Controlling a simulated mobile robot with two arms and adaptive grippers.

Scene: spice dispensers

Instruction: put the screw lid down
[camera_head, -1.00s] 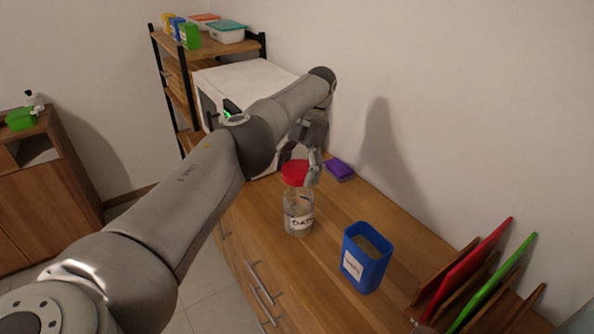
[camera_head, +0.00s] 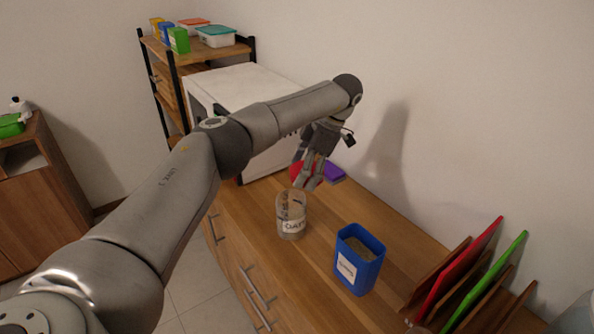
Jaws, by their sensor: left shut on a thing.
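The red screw lid (camera_head: 295,171) shows partly behind my left gripper (camera_head: 308,184), a little behind and above the glass jar. My left gripper is shut on the lid, and its fingers hide part of it. The glass jar (camera_head: 291,215) labelled oats stands upright and open on the wooden counter (camera_head: 325,215). I cannot tell whether the lid touches the counter. My right gripper is not in view.
A blue container (camera_head: 358,260) with brown contents stands right of the jar. A purple block (camera_head: 333,173) lies behind the lid near the wall. Red and green boards (camera_head: 470,270) stand in a rack at right. A white appliance (camera_head: 245,90) is at the back.

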